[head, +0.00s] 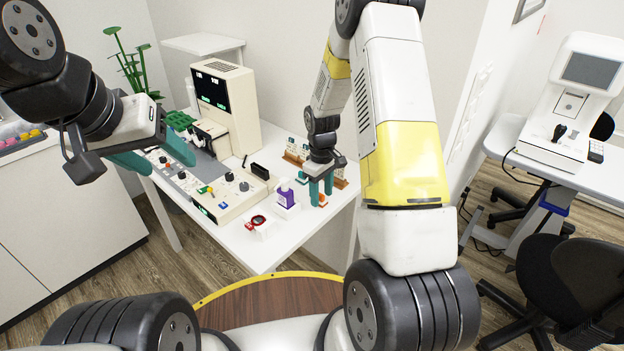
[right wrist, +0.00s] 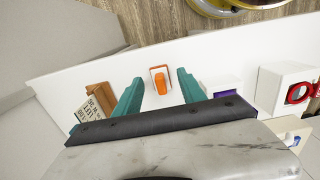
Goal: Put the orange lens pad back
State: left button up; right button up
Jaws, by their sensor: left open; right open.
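The orange lens pad (right wrist: 160,84) is on the white table, on a small pale base with a brownish edge. In the right wrist view it lies between the two teal fingers of my right gripper (right wrist: 158,90), with a gap on each side. In the head view the orange piece (head: 322,201) shows low by the fingertips of my right gripper (head: 321,190), which points down, open and empty. My left gripper (head: 155,156) is open over the grey panel of the desk device, with nothing seen between its fingers.
A wooden card rack (right wrist: 99,97) is close beside one right finger. A beige device (head: 225,100) stands behind. The table's front edge is near.

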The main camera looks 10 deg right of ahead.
notch_tip(320, 180, up, 10)
jog(key=r, duration=0.1)
notch_tip(320, 180, up, 15)
jog(key=m+t+y, duration=0.1)
jog(key=m+t, duration=0.2)
send_over(321, 194)
jog(key=s, duration=0.9)
jog(key=s+a+r+m+t, duration=0.1)
jog(key=s+r+m, duration=0.1)
jog(key=s, duration=0.5)
jog(key=s+a+r+m+t+y, duration=0.1)
jog(key=s+r, duration=0.3)
jog(key=s, duration=0.4)
jog(key=shift+a+r+m+t, duration=0.2)
jog(key=shift+r+m+t, duration=0.15)
jog(key=shift+m+t, duration=0.25)
jog(key=shift+s, duration=0.1)
